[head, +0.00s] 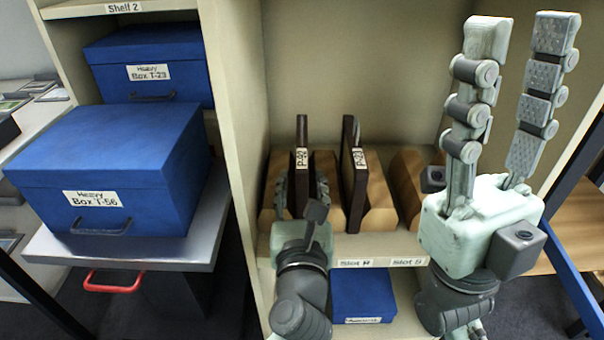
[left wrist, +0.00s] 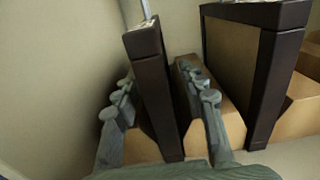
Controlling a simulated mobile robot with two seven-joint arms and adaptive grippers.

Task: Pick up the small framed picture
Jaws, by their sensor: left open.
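Two dark framed pictures stand upright, edge-on, in slotted wooden blocks on the shelf. One, labelled P-22 (head: 301,150), is on the left; the other, P-23 (head: 353,165), is right of it. In the left wrist view, frame P-22 (left wrist: 152,80) stands between my fingers and frame P-23 (left wrist: 268,85) is to the right. My left gripper (head: 302,190) is open, one finger on each side of frame P-22; I cannot tell whether either touches it. My right gripper (head: 522,38) is open and empty, pointing up at the right.
The wooden blocks (head: 381,205) line the shelf above the Slot R and Slot S labels. A blue box (head: 360,292) sits on the lower shelf. Blue Box T-56 (head: 110,160) rests on a grey platform at the left, with Box T-23 (head: 160,65) behind it. The cabinet side wall (head: 232,100) is close left.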

